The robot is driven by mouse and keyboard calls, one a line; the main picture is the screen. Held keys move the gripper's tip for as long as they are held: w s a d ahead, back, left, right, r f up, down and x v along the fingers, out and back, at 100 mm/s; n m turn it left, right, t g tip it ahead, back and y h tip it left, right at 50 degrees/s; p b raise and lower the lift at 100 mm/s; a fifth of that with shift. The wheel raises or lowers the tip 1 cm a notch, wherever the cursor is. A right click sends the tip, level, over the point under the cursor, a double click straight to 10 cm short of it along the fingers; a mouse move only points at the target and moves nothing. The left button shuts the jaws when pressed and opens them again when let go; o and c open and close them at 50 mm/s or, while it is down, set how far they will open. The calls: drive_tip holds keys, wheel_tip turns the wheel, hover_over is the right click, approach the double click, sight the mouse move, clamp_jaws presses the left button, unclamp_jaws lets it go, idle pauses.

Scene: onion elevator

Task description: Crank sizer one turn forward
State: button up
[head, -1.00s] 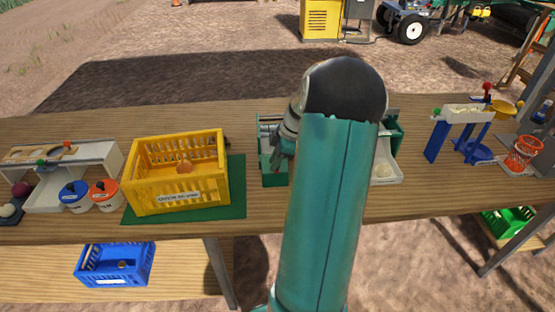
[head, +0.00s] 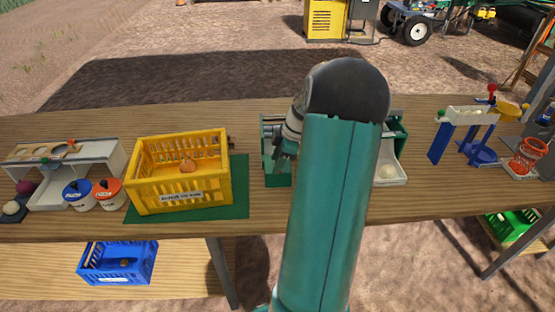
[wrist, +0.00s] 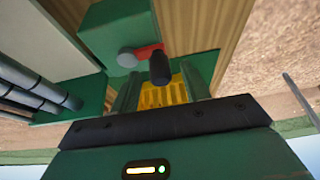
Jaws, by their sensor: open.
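A green machine (head: 276,172) stands mid-bench, largely hidden behind my arm. In the wrist view, which looks upside down, its green housing (wrist: 122,30) carries a grey hub (wrist: 127,57) with a short red crank arm (wrist: 146,50) and a black handle (wrist: 160,69). My gripper (wrist: 161,86) is open, with its two green fingers on either side of the handle's line. The handle end shows between the fingertips; I cannot tell whether they touch it. In the head view my gripper (head: 281,150) is beside the machine's left part.
A yellow crate (head: 183,199) with an onion stands on a green mat (head: 240,180) to the left. A white tray (head: 392,178) holding an onion sits right of my arm. A holed board (head: 60,153) with two lidded tubs is far left; a blue stand (head: 440,143) is right.

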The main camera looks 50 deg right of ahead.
drive_tip(key=shift+r, duration=3.5)
drive_tip(key=shift+a, duration=0.15)
drive_tip(key=w+a+r+m+h, duration=0.15)
drive_tip(key=a+r, duration=0.35)
drive_tip(key=a, duration=0.7)
drive_tip(key=w+a+r+m+h, duration=0.15)
drive_tip(key=a+r, duration=0.35)
drive_tip(key=a, duration=0.6)
drive_tip(key=s+a+m+t, duration=0.1)
drive_tip(key=s+a+m, duration=0.1)
drive_tip(key=s+a, duration=0.3)
drive_tip(key=s+a+r+m+t, duration=0.1)
drive_tip(key=s+a+m, duration=0.2)
drive_tip(key=a, duration=1)
drive_tip(key=s, duration=0.3)
drive_tip(key=shift+r, duration=0.2)
drive_tip(key=shift+c, duration=1.1)
